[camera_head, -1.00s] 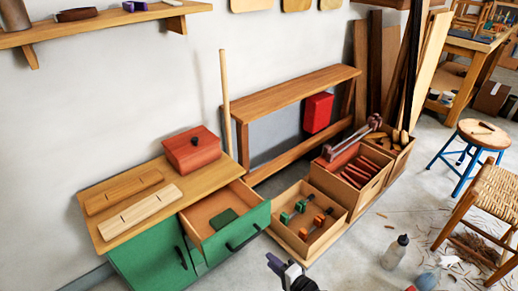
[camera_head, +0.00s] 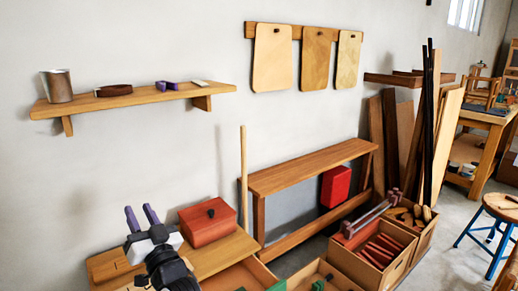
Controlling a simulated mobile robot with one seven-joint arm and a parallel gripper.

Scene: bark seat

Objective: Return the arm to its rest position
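My gripper (camera_head: 141,215) is at the lower left of the head view, raised in front of the wooden cabinet top (camera_head: 228,250). Its two purple fingers point up and stand apart with nothing between them, so it is open and empty. My dark arm runs down out of the bottom edge of the view. A red lidded box (camera_head: 207,226) with a dark knob sits on the cabinet top just right of the gripper. The gripper hides part of the cabinet top.
A wall shelf (camera_head: 140,98) holds a cup, a brown item and a purple item. A wooden bench (camera_head: 310,168) with a red block (camera_head: 336,187) stands right of the cabinet. An open drawer (camera_head: 242,276) and wooden crates (camera_head: 372,262) lie low in front. A stool (camera_head: 503,207) is at right.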

